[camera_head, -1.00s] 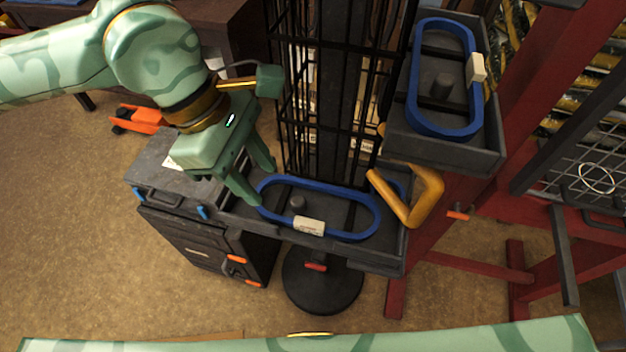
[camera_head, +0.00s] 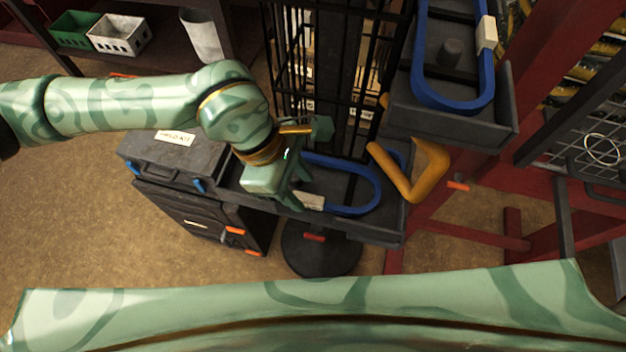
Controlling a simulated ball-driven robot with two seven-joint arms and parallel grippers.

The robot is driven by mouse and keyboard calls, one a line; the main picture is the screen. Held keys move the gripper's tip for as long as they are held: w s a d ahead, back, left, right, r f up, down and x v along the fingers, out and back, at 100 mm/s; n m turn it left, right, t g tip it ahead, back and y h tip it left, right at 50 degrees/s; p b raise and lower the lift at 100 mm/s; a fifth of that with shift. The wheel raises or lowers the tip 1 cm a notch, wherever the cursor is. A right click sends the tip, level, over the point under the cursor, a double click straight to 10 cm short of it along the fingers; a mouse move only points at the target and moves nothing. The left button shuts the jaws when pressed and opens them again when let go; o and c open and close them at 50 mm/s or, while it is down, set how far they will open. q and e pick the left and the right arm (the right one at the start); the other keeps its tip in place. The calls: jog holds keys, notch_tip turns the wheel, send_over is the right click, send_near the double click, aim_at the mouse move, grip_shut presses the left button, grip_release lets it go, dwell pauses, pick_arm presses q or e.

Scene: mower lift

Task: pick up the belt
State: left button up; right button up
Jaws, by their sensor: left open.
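A blue belt loop (camera_head: 374,185) with a white tag (camera_head: 312,201) lies in the lower dark tray (camera_head: 370,228). Its left part is hidden behind my left gripper (camera_head: 300,198). That gripper is open and points down over the belt's left end, close to the white tag. I cannot tell whether the fingers touch the belt. A second blue belt (camera_head: 450,104) with a white tag (camera_head: 487,33) lies in the upper tray (camera_head: 425,128) at the right, with its far end cut off by the frame. My right gripper is not in view.
A yellow-orange angled handle (camera_head: 424,175) stands just right of the lower belt. A black wire rack (camera_head: 340,90) rises behind the lower tray. A dark toolbox (camera_head: 175,155) sits on a cabinet (camera_head: 200,215) at left. Red frame posts (camera_head: 500,120) stand at right.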

pick_arm(q)
jog(key=x, duration=0.2)
jog(key=shift+d+f, duration=0.15)
jog(key=shift+f, duration=0.25)
grip_shut()
jog(key=shift+r, duration=0.1)
